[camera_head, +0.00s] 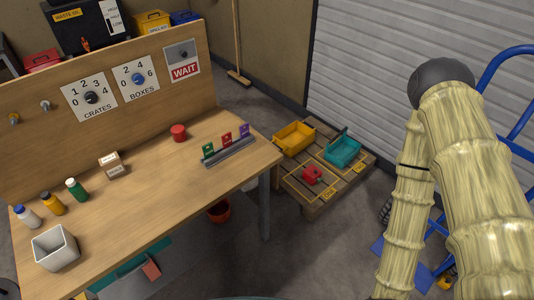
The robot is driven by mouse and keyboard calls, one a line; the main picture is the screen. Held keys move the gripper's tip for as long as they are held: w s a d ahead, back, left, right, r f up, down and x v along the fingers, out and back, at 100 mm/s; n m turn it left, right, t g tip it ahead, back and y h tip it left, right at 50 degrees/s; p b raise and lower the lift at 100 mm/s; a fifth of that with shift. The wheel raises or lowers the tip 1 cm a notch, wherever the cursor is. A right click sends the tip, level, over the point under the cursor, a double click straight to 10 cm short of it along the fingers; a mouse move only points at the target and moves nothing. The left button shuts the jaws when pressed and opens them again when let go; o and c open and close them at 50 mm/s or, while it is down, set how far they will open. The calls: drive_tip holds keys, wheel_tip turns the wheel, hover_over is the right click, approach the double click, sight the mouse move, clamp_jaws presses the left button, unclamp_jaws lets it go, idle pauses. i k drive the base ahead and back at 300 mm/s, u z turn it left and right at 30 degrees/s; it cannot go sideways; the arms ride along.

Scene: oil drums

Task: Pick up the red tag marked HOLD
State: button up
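A small red tag (227,139) stands upright in a grey slotted rack (230,152) near the right end of the wooden workbench. It is between a green tag (208,150) on its left and a purple tag (244,130) on its right. The lettering on the tags is too small to read. My arm fills the right side of the view, well apart from the rack. My gripper is out of the frame.
The bench (170,204) also holds a red cylinder (179,132), a small box (112,165), several bottles and a white container (56,249). A wooden pallet (316,204) with yellow and teal bins stands right of the bench. A blue frame (500,65) is behind my arm.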

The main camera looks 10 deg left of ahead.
sight(227, 142)
drive_tip(key=z, duration=0.7)
drive_tip(key=k, duration=0.9)
drive_tip(key=z, duration=0.6)
drive_tip(key=i, duration=1.25)
drive_tip(key=u, duration=0.85)
drive_tip(key=i, duration=1.2)
drive_tip(key=u, duration=1.55)
drive_tip(key=i, duration=0.55)
drive_tip(key=u, duration=0.55)
